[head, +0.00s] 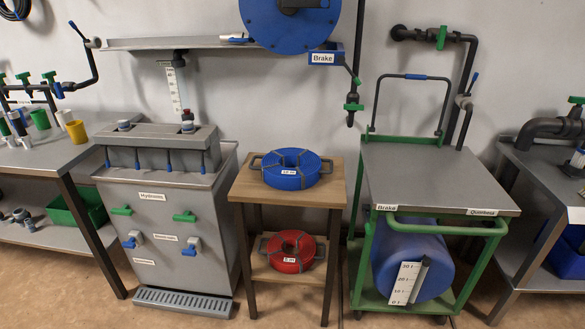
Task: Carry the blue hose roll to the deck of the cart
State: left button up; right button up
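The blue hose roll (291,169) lies flat on the top of a small wooden stand (246,188). It has a dark handle on each side and a white label on its front. The cart (385,224) stands to the right of the stand, with a green frame and a flat grey deck (436,178). The deck is bare, and labels sit along its front edge. A gap separates the stand from the cart. Neither of my grippers is in view.
A red hose roll (291,252) lies on the stand's lower shelf. A blue tank (410,262) sits under the deck. A grey cabinet (160,215) stands left of the stand. A large blue reel (290,22) hangs above it. A green push handle (445,224) crosses the cart's front.

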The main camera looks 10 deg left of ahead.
aim_at(415, 172)
jog(key=u, duration=0.4)
jog(key=i, duration=1.05)
jog(key=z, duration=0.15)
